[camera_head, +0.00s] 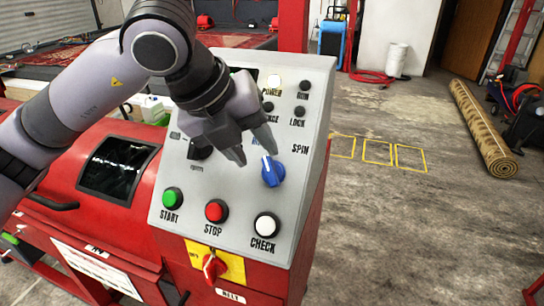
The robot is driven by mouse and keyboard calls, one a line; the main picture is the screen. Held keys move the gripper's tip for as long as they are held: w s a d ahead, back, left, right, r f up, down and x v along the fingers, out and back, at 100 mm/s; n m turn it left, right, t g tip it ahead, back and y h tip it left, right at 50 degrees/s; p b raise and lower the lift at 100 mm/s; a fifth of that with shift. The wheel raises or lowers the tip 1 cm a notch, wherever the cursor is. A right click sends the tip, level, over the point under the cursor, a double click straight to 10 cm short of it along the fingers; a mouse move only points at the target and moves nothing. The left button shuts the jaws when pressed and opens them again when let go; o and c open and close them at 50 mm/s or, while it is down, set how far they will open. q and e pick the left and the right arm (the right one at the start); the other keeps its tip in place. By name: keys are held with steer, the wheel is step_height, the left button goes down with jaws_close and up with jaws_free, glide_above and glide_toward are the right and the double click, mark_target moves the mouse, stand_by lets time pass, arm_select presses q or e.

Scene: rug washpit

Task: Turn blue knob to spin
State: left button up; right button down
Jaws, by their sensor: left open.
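The blue knob (272,172) sits on the grey control panel (183,236), with its white pointer line slanting up and slightly left. The SPIN label is up and right of the knob; the label above the knob is partly hidden by my gripper. My left gripper (256,154) is open, its two fingers reaching down over the panel. One fingertip is close to the knob's top edge and the other is left of it. I cannot tell whether a finger touches the knob. My right gripper does not show.
Green START (172,198), red STOP (215,211) and white CHECK (266,225) buttons are below the knob. A red rotary switch (213,267) on yellow is lower down. A rolled rug (483,130) lies at right; the concrete floor between is mostly clear.

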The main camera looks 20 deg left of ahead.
mark_target(267, 167)
arm_select(q)
steer(key=shift+w+a+p+x, duration=0.15)
steer(key=shift+p+x, duration=0.05)
steer(key=shift+x, duration=0.9)
steer(key=shift+w+a+p+x, duration=0.15)
steer(key=shift+p+x, duration=0.05)
steer(key=shift+x, duration=0.9)
steer(key=shift+w+a+p+x, duration=0.1)
steer(key=shift+a+p+x, duration=0.1)
steer(key=shift+x, duration=0.9)
steer(key=shift+r, duration=0.1)
jaws_close()
